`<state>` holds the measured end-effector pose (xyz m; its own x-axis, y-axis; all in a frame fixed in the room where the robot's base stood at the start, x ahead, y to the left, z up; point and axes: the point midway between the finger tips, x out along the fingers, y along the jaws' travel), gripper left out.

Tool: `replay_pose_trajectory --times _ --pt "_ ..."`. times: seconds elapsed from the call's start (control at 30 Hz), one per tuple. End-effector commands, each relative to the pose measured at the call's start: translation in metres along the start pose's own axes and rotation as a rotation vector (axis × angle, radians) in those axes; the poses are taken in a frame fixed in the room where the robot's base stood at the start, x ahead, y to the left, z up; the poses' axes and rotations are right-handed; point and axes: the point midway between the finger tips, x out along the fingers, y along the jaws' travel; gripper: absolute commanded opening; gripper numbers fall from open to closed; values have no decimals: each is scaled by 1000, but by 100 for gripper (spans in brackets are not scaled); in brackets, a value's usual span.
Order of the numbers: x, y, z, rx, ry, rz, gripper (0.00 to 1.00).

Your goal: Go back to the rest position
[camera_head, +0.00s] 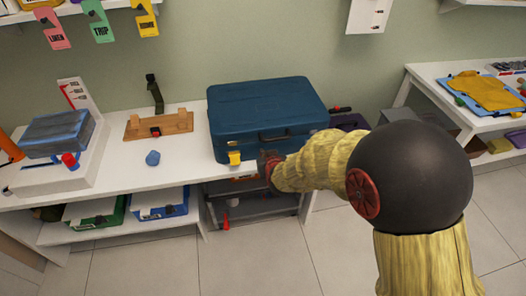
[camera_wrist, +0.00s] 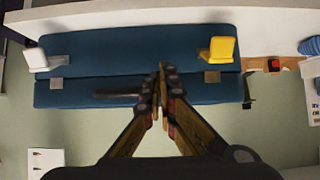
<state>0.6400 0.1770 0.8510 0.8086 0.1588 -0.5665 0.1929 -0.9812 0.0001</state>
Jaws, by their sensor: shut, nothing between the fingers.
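My gripper (camera_wrist: 160,88) is shut and empty in the wrist view, its fingertips together in front of the blue suitcase (camera_wrist: 75,62). In the head view my yellow-sleeved arm reaches left, and the gripper (camera_head: 270,168) is at the front of the closed blue suitcase (camera_head: 262,97), near its lower right part. Whether it touches the case cannot be told. The suitcase has a dark handle (camera_wrist: 118,94), a yellow latch (camera_wrist: 222,50) that also shows in the head view (camera_head: 235,158), and a white latch (camera_wrist: 36,58).
The suitcase stands on a white shelf table (camera_head: 120,175) with a wooden stand (camera_head: 158,125), a blue lump (camera_head: 152,158) and a blue-grey box (camera_head: 57,133). Green and blue bins sit below. Another white table (camera_head: 430,78) stands at right. Tiled floor (camera_head: 150,270) in front is clear.

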Motion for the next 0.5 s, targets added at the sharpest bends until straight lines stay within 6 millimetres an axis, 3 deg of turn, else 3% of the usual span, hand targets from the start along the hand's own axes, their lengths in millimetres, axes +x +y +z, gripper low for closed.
replay_pose_trajectory --times 0.23,0.33,0.37,0.5 --pt "2 1 -1 4 4 0 0" --pt "1 -1 11 14 -42 -9 0" --pt "1 -3 19 16 -71 -14 0" --pt "-20 -11 87 15 -302 -50 0"
